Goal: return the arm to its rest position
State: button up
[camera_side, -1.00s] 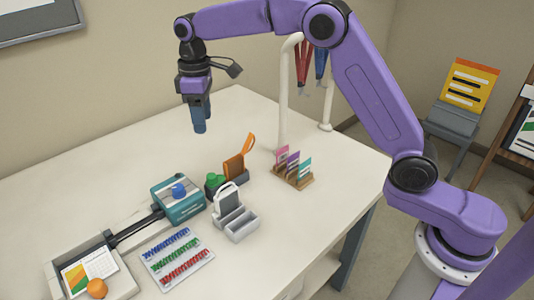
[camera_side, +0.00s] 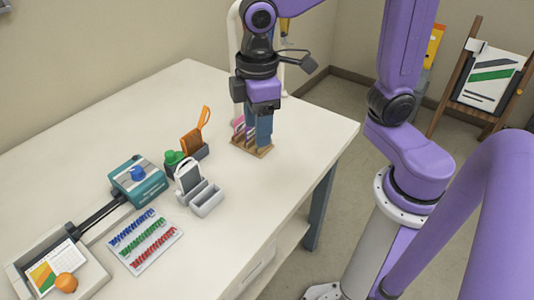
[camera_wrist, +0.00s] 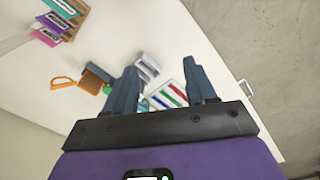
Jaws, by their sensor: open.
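My gripper (camera_side: 260,138) hangs from my purple arm with its dark blue fingers pointing down. In the side view it overlaps the wooden card rack (camera_side: 262,152) and hides part of its cards. In the wrist view the rack (camera_wrist: 68,30) is off to the upper left, clear of the fingers. The two fingers of my gripper (camera_wrist: 160,68) are spread apart there, with nothing held between them. My arm is bent above the table's right part.
The white table (camera_side: 120,115) carries a teal laminator (camera_side: 140,182), a tray with an orange ball (camera_side: 66,282), colored binding combs (camera_side: 144,241), a grey holder (camera_side: 207,200) and an orange-handled tool (camera_side: 193,140). An easel board (camera_side: 490,78) stands on the floor. The table's back left is clear.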

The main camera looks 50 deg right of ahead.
jog(key=s+d+f, duration=0.2)
jog(key=s+d, duration=0.2)
jog(key=s, duration=0.2)
jog(key=s+d+f+n, duration=0.1)
jog(key=s+d+f, duration=0.1)
jog(key=s+d, duration=0.3)
jog(key=shift+s, duration=1.2)
